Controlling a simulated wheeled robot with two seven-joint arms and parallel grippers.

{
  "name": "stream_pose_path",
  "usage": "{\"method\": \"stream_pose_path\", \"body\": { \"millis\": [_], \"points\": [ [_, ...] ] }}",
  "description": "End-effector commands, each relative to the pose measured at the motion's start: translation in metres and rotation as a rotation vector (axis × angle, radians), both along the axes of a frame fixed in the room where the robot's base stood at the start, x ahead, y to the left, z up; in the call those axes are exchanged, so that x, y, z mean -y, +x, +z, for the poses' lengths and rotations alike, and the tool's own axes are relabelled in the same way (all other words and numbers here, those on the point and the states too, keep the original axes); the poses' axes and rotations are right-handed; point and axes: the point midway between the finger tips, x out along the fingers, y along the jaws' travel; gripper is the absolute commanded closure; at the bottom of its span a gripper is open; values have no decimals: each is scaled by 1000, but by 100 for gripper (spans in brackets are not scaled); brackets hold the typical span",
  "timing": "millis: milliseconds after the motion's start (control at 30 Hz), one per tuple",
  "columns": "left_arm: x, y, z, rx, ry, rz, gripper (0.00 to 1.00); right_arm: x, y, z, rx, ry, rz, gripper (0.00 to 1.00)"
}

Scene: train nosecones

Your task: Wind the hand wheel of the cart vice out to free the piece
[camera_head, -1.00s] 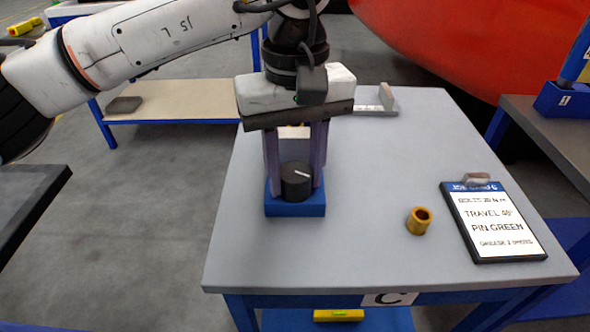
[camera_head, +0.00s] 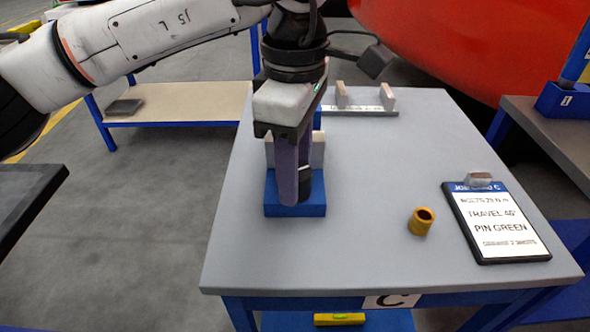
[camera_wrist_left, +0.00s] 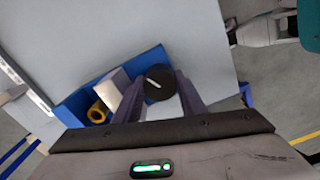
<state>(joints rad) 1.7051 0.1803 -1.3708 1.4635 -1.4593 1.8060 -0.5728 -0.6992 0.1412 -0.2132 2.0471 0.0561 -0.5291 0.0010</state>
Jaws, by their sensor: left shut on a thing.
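The cart vice has a blue base (camera_head: 290,210) on the grey cart top, with pale jaw blocks (camera_head: 318,150) behind my fingers. Its hand wheel is a black round knob (camera_wrist_left: 159,84) with a white mark, seen between my fingers in the wrist view. My left gripper (camera_head: 299,187) points down over the vice and is shut on the hand wheel; its fingers hide most of the wheel in the head view. A yellow ring-shaped piece (camera_wrist_left: 98,113) shows beside a pale jaw block in the wrist view; I cannot tell how tightly it sits. My right gripper is out of view.
A brass-coloured ring (camera_head: 420,221) stands on the cart top (camera_head: 365,250), right of the vice. A clipboard (camera_head: 497,225) lies at the right edge. A grey bracket with upright blocks (camera_head: 358,110) is at the back. The middle front is clear.

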Motion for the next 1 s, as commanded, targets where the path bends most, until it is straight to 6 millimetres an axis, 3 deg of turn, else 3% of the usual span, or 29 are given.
{"method": "stream_pose_path", "body": {
  "millis": [700,1000],
  "points": [
    [-1,1,2,4,-1,661,85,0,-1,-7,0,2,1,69],
    [-4,1,2,-1,4,710,85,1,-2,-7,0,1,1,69]
  ]
}}
